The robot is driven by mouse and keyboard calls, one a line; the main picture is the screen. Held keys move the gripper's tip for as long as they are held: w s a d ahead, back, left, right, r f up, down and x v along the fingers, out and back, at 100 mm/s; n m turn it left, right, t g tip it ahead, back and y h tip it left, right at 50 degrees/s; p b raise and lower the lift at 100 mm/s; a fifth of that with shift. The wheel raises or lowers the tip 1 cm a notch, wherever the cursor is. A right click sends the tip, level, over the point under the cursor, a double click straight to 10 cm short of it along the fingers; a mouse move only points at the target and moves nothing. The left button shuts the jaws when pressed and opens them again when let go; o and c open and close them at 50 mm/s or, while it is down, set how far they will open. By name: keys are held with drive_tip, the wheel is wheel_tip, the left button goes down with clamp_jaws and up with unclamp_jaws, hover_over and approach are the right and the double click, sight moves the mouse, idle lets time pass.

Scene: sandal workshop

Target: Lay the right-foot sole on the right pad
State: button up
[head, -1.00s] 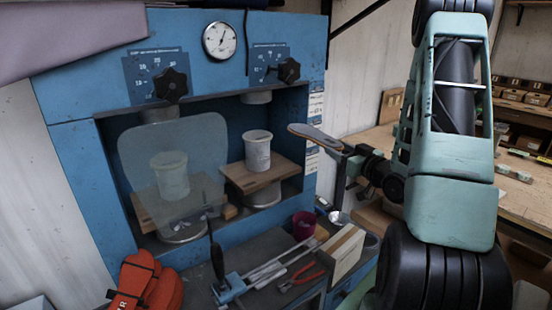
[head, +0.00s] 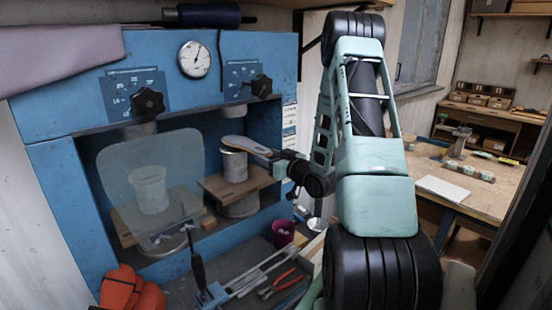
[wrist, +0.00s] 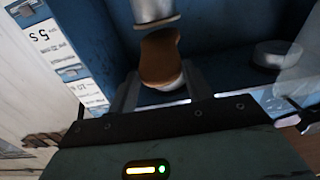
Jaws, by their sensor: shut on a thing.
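The right-foot sole (head: 246,145) is a thin, shoe-shaped piece, brown in the wrist view (wrist: 160,57). My gripper (head: 277,157) is shut on one end of it, and its fingers also show in the wrist view (wrist: 163,88). The sole reaches into the right bay of the blue press and overlaps the top of the pale, round right pad (head: 234,170) in the head view. I cannot tell whether sole and pad touch. The right pad stands on a wooden board (head: 215,187).
The blue press (head: 60,165) surrounds the bays. Red pliers (head: 278,283) and a dark red cup (head: 283,233) lie below in front.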

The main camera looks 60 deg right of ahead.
sight(257, 149)
drive_tip(key=p+x, duration=0.1)
drive_tip(key=x, duration=0.5)
drive_tip(key=shift+w+d+f, duration=0.1)
drive_tip(key=shift+w+f, duration=0.05)
drive_tip(key=shift+w, duration=0.05)
drive_tip(key=shift+w+d+f+b, duration=0.1)
drive_tip(key=shift+w+f+b, duration=0.3)
drive_tip(key=shift+b, duration=0.1)
drive_tip(key=shift+w+d+f+b, duration=0.1)
drive_tip(key=shift+w+f+b, duration=0.1)
drive_tip(key=shift+w+b, duration=0.25)
drive_tip(key=shift+w+d+f+b, duration=0.15)
drive_tip(key=shift+w+b, duration=0.05)
drive_tip(key=shift+w, duration=0.3)
drive_tip(key=shift+f+b, duration=0.25)
drive_tip(key=shift+b, duration=0.15)
drive_tip(key=o, duration=1)
drive_tip(key=shift+s, duration=0.2)
drive_tip(key=b+v, duration=0.1)
drive_tip(key=v, duration=0.6)
drive_tip(key=shift+s+b, duration=0.3)
drive_tip(key=shift+b, duration=0.1)
idle(0.6)
